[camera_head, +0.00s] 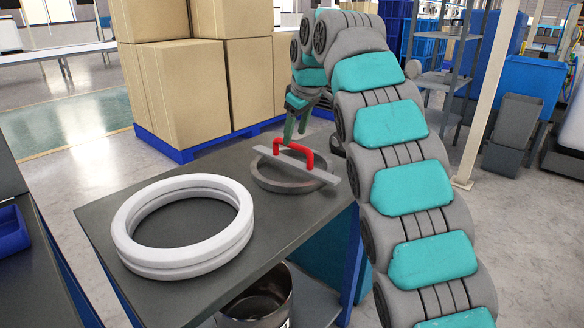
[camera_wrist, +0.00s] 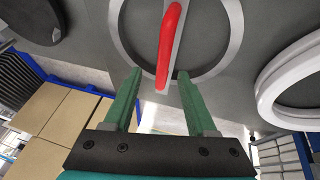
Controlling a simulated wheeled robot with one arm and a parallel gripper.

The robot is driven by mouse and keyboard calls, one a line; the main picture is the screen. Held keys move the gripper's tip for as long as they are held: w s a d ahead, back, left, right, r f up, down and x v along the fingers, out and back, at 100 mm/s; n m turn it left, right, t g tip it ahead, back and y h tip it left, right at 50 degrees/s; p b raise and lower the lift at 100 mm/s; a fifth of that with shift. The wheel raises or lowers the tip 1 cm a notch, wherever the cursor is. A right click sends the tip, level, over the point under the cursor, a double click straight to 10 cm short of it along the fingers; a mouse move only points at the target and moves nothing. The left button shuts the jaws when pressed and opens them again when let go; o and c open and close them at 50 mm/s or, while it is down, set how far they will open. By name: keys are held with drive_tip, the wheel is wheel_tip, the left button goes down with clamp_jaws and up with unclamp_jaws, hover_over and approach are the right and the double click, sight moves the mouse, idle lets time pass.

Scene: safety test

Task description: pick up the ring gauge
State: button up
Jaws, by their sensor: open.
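The ring gauge (camera_head: 280,186) is a flat dark grey ring with a light grey bar across it and a red handle (camera_head: 293,147) on the bar. It lies on the far right part of the dark table (camera_head: 195,160). In the wrist view the ring (camera_wrist: 235,40) is cut off at the top, and its red handle (camera_wrist: 169,45) shows in line with the gap between the fingers. My gripper (camera_wrist: 160,76) is open and empty, with green fingers. In the head view my gripper (camera_head: 296,127) is just behind the handle; contact cannot be told.
Two stacked white rings (camera_head: 130,258) lie on the near left part of the table. Cardboard boxes (camera_head: 190,80) on a blue pallet stand behind it. A metal pot (camera_head: 258,300) sits on the lower shelf. The tabletop between the rings and gauge is clear.

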sight(292, 143)
drive_tip(key=shift+x, duration=2.6)
drive_tip(key=shift+s+a, duration=0.1)
drive_tip(key=shift+s, duration=0.05)
clamp_jaws()
